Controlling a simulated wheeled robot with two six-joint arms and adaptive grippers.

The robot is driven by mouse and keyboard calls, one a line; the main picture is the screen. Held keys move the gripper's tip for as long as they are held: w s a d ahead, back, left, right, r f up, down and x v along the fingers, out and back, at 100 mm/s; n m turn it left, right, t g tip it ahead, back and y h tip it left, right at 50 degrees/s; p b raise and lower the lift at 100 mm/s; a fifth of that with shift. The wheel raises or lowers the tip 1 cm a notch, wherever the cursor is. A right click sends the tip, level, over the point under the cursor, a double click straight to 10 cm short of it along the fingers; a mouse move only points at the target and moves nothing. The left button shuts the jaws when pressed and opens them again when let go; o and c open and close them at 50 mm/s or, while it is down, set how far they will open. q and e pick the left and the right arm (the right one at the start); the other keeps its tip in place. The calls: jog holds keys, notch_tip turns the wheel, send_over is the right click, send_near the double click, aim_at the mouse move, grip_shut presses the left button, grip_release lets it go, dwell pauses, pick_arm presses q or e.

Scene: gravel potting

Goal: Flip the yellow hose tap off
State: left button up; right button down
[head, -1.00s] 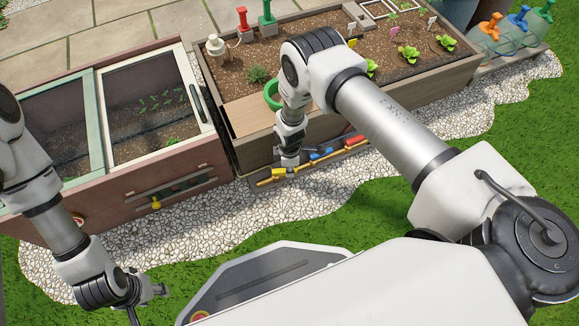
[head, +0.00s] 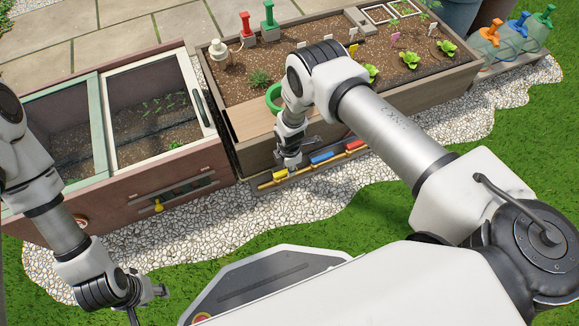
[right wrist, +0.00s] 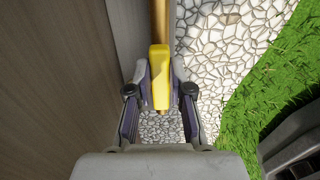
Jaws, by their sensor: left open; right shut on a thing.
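The yellow hose tap (head: 280,174) sits on a brass pipe (head: 265,186) along the lower front of the planter. My right gripper (head: 290,164) is down at this tap. In the right wrist view the tap's yellow lever (right wrist: 160,76) lies between the two fingers, lined up along the pipe (right wrist: 160,22), and the fingers are shut on it. Part of the tap's body is hidden by the gripper. My left gripper (head: 150,300) is open and empty at the lower left, far from the taps.
A blue tap (head: 322,157) and a red tap (head: 354,146) sit further right on the same pipe. The wooden planter wall (right wrist: 60,90) stands close left of my right gripper. White gravel (right wrist: 225,50) and grass lie on the open side. A cold frame (head: 115,205) stands left.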

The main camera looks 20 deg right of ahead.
jog(key=c, duration=1)
grip_release()
jog(key=shift+c, duration=0.2)
notch_tip(320, 180, up, 12)
